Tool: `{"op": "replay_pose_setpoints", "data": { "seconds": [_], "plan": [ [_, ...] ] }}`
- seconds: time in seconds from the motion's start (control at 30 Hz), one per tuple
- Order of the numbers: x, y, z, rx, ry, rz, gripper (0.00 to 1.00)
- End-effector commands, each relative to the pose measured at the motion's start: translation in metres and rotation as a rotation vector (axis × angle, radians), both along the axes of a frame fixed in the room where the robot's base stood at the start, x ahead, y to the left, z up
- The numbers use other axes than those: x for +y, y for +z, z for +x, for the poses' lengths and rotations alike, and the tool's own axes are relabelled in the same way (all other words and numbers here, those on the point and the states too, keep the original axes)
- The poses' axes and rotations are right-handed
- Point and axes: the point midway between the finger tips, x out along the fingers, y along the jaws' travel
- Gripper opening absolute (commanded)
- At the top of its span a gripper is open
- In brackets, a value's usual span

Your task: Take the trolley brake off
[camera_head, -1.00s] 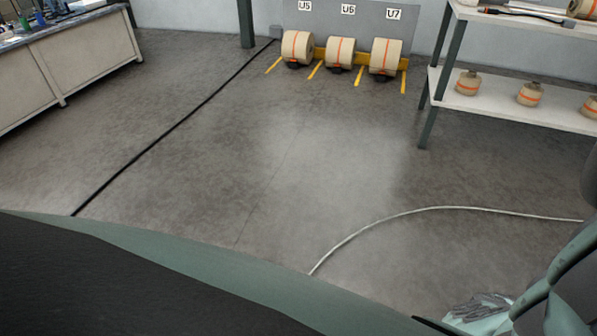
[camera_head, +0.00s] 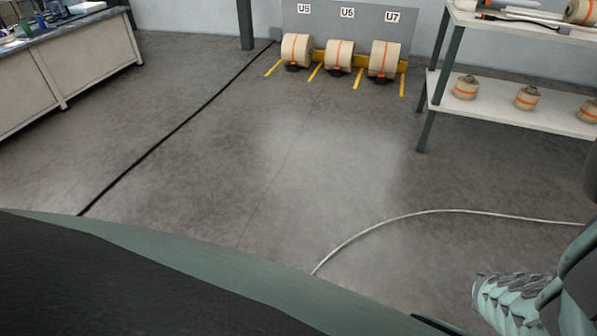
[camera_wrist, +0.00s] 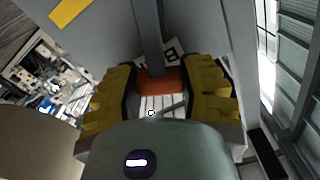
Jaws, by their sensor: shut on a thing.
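My gripper (camera_wrist: 160,98) shows in the wrist view with a yellow and black finger on each side. It is shut on an orange-red piece (camera_wrist: 158,80) between the fingers, which sits at the end of a grey bar (camera_wrist: 147,38). I cannot tell for sure that this piece is the trolley's brake handle. Grey panels stand behind and beside the bar, and the rest of the structure is hidden. No whole trolley shows in the head view, and the gripper's fingers are not clear there.
Rolls with orange bands (camera_head: 339,55) sit at a grey board marked U5 and U7 by the far wall. A shelf (camera_head: 500,105) stands at the right, a bench (camera_head: 85,70) at the left. A dark cable (camera_head: 165,138) and a pale cable (camera_head: 400,216) cross otherwise clear floor.

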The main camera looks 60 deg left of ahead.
Motion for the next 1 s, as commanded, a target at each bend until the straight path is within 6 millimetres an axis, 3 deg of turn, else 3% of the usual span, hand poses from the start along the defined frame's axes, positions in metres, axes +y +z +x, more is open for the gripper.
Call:
{"op": "replay_pose_setpoints", "data": {
  "seconds": [0.57, 0.6, 0.87, 1.0],
  "plan": [
    [0.0025, -0.0017, 0.0013, 0.019, 0.005, -0.006, 0.0],
    [0.0026, -0.0017, 0.0014, 0.019, 0.005, -0.006, 0.46],
    [0.0026, -0.0008, 0.0015, 0.016, 0.005, -0.008, 0.73],
    [0.0025, -0.0006, 0.0014, 0.016, 0.004, -0.009, 0.73]
  ]
}}
